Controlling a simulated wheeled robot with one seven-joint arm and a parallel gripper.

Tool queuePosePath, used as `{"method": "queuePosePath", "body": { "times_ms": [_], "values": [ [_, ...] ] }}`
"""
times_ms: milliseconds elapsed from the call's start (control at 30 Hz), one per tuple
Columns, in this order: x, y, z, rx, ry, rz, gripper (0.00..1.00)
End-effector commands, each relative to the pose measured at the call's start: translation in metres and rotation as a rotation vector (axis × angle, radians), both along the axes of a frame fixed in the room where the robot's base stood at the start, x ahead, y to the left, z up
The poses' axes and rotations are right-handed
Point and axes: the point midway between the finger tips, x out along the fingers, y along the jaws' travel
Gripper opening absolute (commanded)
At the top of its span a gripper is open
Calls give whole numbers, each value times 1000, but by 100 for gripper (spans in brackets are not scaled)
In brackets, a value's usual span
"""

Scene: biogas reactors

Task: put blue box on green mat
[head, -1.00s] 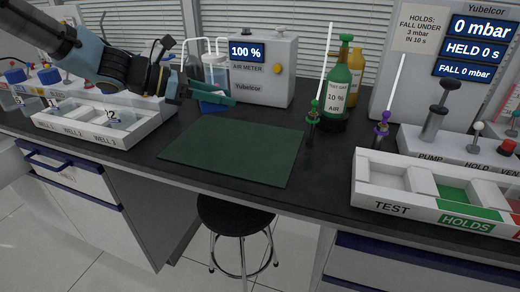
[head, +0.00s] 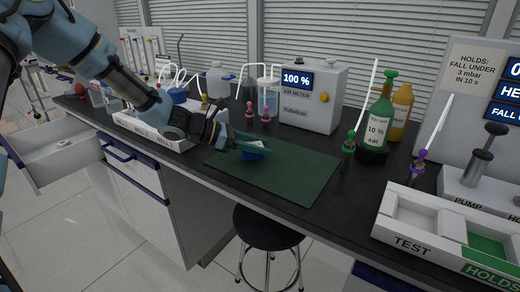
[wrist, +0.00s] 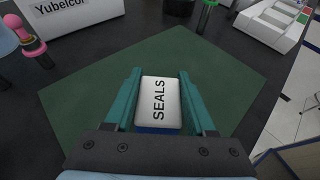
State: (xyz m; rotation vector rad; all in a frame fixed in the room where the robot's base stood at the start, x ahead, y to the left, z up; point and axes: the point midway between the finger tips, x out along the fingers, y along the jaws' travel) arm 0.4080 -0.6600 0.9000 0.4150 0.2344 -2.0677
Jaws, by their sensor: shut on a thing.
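The blue box (head: 252,155) has a white top marked SEALS, which fills the space between my fingers in the wrist view (wrist: 160,102). My gripper (head: 256,146) is shut on it, with one green finger along each side. The green mat (head: 300,180) lies flat on the dark bench. The box is over the left part of the mat in the head view. I cannot tell whether its underside touches the mat or hangs just above it. My fingers hide part of the box's sides.
The air meter (head: 318,97) stands behind the mat. A green bottle (head: 378,125) and a green-capped probe (head: 348,150) stand to its right. The white TEST/HOLDS tray (head: 400,238) is farther right, the well tray (head: 150,130) left. Most of the mat is bare.

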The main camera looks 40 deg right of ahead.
Motion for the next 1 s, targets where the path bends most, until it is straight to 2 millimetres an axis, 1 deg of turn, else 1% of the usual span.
{"method": "queuePosePath", "body": {
  "times_ms": [33, 133, 367, 500, 533, 767, 800, 1000],
  "values": [
    [0, 0, -6, 1, 3, 0, 0],
    [0, 0, -12, 0, 1, 0, 0],
    [0, 0, -13, -1, -1, 1, 0],
    [0, 0, -17, 0, 0, 0, 0],
    [0, 0, -16, 0, 0, 0, 58],
    [0, 0, -16, 0, 0, 0, 84],
    [0, 0, -16, 0, 0, 0, 86],
    [0, 0, -15, 0, 0, 0, 86]
  ]
}}
